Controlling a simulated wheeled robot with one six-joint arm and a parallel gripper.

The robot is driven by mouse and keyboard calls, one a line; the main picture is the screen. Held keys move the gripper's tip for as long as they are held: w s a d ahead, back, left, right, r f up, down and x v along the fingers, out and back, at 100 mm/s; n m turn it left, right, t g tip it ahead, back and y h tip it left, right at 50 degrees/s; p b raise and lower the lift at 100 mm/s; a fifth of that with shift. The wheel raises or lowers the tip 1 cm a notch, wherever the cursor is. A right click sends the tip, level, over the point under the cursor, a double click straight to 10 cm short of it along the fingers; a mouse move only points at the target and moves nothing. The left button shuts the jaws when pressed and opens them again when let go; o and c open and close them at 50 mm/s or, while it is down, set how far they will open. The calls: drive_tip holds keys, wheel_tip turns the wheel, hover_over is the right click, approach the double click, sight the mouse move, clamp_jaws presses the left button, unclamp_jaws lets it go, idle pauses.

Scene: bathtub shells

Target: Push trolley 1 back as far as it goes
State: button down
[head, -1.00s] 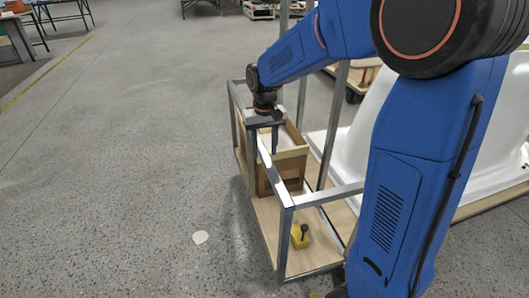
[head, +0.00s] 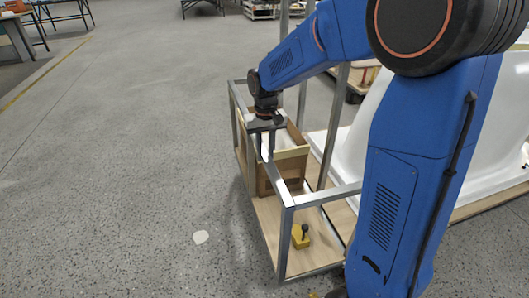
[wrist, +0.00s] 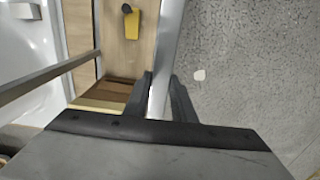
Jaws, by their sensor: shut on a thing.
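A frame of grey metal rails (head: 286,240) with a pale wooden deck stands in front of me; I take it for trolley 1, though no label or wheels show. My gripper (head: 265,148) points down at its left top rail and is shut on that rail. In the wrist view the two dark fingers (wrist: 162,100) stand on either side of the rail (wrist: 169,35). The frame stands upright on the floor. My arm hides part of its right side.
An open wooden box (head: 291,168) and a yellow block with a black knob (head: 301,238) sit on the deck. A white tub shell (head: 350,135) stands close on the right. Tables stand far back left.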

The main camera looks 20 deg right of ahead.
drive_tip(key=d, duration=4.2)
drive_tip(key=shift+d+r, duration=0.1)
drive_tip(key=shift+d, duration=0.05)
drive_tip(key=c, duration=1.5)
unclamp_jaws()
drive_tip(key=shift+d, duration=0.15)
wheel_tip(320, 180, up, 17)
drive_tip(key=shift+r, duration=0.15)
